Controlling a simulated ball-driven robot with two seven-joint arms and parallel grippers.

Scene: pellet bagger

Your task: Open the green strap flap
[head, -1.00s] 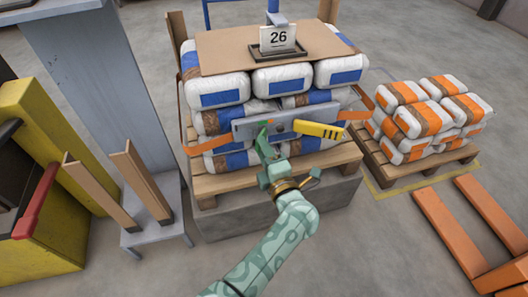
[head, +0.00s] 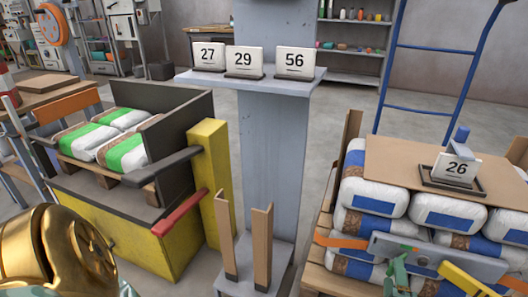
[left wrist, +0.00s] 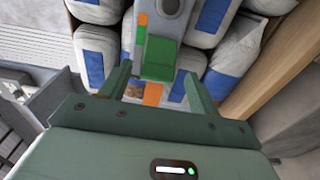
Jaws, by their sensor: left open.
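The green strap flap (left wrist: 160,62) shows in the left wrist view on the grey strap bar (left wrist: 170,22), close ahead of my left gripper (left wrist: 158,92). Its fingers stand apart on either side of the flap's lower end, with nothing clamped between them. In the head view, the left gripper (head: 398,276) is at the lower right, in front of the grey bar (head: 437,254), and the flap cannot be told apart from it there. A yellow lever (head: 465,280) sticks out from the bar. My right gripper is not in view.
White and blue bags (head: 375,197) are stacked behind the bar, under a cardboard sheet (head: 420,160) with a "26" sign (head: 455,168). An orange strap (head: 340,240) runs across them. A grey column (head: 270,150) and a yellow machine (head: 165,235) stand to the left.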

